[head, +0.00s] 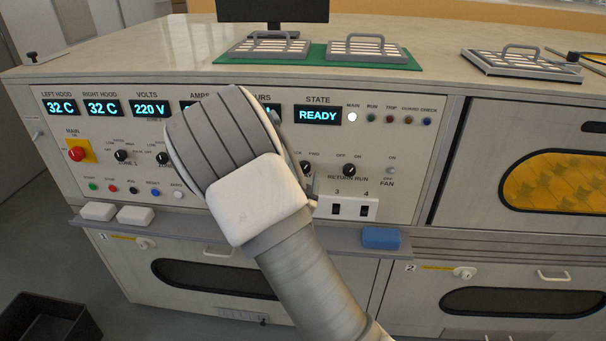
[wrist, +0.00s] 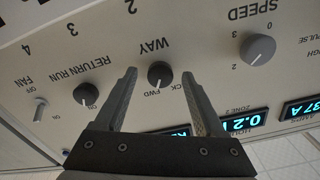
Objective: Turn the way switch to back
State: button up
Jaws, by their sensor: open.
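The way switch is a dark round knob (wrist: 160,74) under the word WAY, seen upside down in the wrist view. Its pale pointer mark appears turned toward FWD; the BACK label is partly hidden by a finger. In the head view the knob (head: 306,168) shows just right of my arm, with FWD above it. My gripper (wrist: 159,76) is open, with one finger on each side of the knob. I cannot tell whether either finger touches it.
The return run knob (wrist: 86,94) and the fan toggle (wrist: 40,108) are close by on one side, the speed knob (wrist: 258,49) on the other. A shelf (head: 345,238) with a blue block (head: 381,238) runs below the panel. The state display (head: 318,115) reads READY.

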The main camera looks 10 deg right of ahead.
jog(key=shift+w+d, duration=0.1)
jog(key=shift+w, duration=0.15)
grip_shut()
dwell(0.5)
jog(key=n, duration=0.6)
jog(key=shift+b, duration=0.4)
jog(key=n, duration=0.5)
jog(key=shift+n+p, duration=0.3)
jog(key=shift+p, duration=0.05)
jog(key=shift+n, duration=0.3)
